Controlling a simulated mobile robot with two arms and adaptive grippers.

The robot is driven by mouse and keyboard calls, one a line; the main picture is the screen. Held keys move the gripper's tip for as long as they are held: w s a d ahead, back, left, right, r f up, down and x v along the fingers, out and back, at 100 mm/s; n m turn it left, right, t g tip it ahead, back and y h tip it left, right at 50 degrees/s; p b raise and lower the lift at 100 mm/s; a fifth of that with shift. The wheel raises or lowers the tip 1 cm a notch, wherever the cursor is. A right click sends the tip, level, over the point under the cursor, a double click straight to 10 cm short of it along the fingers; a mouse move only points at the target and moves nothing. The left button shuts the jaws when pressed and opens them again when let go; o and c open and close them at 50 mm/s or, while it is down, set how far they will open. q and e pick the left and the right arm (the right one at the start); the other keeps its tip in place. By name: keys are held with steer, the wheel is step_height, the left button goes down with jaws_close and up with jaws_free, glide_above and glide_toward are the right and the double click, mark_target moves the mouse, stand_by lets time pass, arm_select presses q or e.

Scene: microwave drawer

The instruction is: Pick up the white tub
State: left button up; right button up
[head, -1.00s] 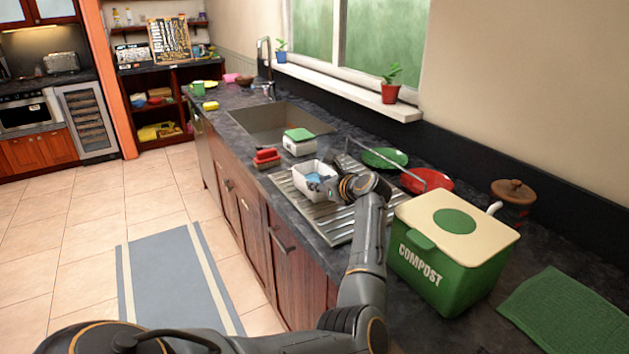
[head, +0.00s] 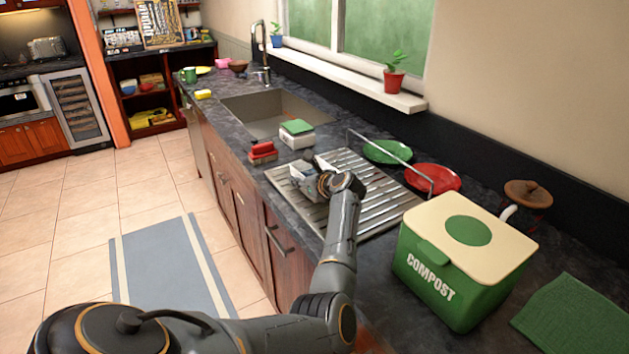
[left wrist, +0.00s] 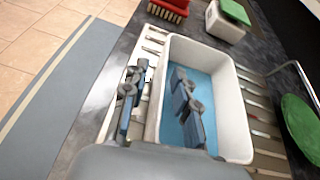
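The white tub (head: 303,170) stands on the metal drainboard and is mostly hidden by my left gripper in the head view. In the left wrist view the tub (left wrist: 240,125) is open-topped, with a blue inside bottom. My left gripper (left wrist: 160,105) is open over its left wall, one finger outside the wall and one inside. Gaps show between the fingers and the wall. My right gripper is in neither view.
The ribbed drainboard (head: 372,205) lies beside the sink (head: 262,115). A white box with a green top (head: 297,138) and a red brush (head: 262,152) stand behind the tub. Green (head: 386,152) and red (head: 433,178) plates are to the right. The compost bin (head: 460,265) stands nearer.

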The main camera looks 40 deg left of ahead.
arm_select(q)
steer(key=shift+s+d+r, duration=0.15)
steer(key=shift+d+r, duration=0.1)
steer(key=shift+d, duration=0.1)
jaws_close()
steer(key=shift+a+f, duration=0.15)
steer(key=shift+f, duration=0.05)
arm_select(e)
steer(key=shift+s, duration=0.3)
arm_select(q)
steer(key=shift+r, duration=0.1)
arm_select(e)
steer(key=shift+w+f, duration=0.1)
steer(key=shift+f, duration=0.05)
arm_select(q)
steer(key=shift+r+b, duration=0.3)
step_height(320, 180, up, 2)
steer(key=shift+a+r+b, duration=0.1)
steer(key=shift+b, duration=0.5)
steer(key=s+a+r+b, duration=0.1)
steer(key=s+r+b, duration=0.1)
steer(key=s+r, duration=0.8)
steer(key=s, duration=0.3)
steer(key=shift+s+a+b, duration=0.35)
steer(key=shift+a, duration=0.05)
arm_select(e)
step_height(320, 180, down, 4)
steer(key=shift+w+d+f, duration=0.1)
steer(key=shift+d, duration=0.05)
